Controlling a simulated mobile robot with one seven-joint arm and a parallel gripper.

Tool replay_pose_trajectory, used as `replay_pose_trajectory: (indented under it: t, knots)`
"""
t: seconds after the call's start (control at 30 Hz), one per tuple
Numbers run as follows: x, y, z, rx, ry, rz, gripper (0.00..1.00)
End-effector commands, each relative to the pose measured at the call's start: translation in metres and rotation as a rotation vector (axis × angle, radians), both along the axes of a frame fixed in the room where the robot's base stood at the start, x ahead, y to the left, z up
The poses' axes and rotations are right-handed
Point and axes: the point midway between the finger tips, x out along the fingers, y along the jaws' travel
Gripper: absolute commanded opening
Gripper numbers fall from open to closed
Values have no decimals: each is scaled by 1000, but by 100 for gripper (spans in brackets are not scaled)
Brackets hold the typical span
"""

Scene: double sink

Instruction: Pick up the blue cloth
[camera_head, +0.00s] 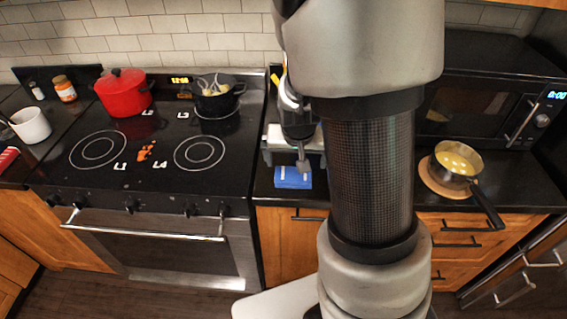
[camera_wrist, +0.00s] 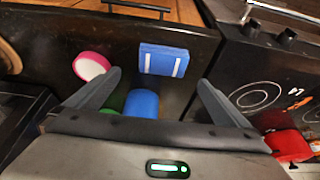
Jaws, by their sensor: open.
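The blue cloth (camera_head: 293,178) is a small folded rectangle with white stripes. It lies on the black counter near the front edge, right of the stove. In the wrist view the cloth (camera_wrist: 163,60) lies flat, beyond and roughly between my fingertips. My gripper (camera_wrist: 158,82) is open, with nothing between its fingers. In the head view my gripper (camera_head: 296,158) is over the counter just behind the cloth, and my arm hides part of that area.
In the wrist view a pink-rimmed white round thing (camera_wrist: 90,66), a blue cylinder (camera_wrist: 142,103) and a green thing (camera_wrist: 113,103) are near my fingers. The stove with a red pot (camera_head: 124,93) is left. A saucepan (camera_head: 457,160) and microwave (camera_head: 490,110) are right.

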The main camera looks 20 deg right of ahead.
Motion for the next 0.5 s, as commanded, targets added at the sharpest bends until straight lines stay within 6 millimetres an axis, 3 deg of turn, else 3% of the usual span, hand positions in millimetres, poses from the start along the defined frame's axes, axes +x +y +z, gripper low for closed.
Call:
replay_pose_trajectory:
  t: [0.03, 0.13, 0.5]
  knots:
    - [3, -4, -15, 0, 4, -5, 100]
    - [10, -6, -32, 1, 3, -4, 100]
    - [23, -9, -60, 0, 2, -1, 100]
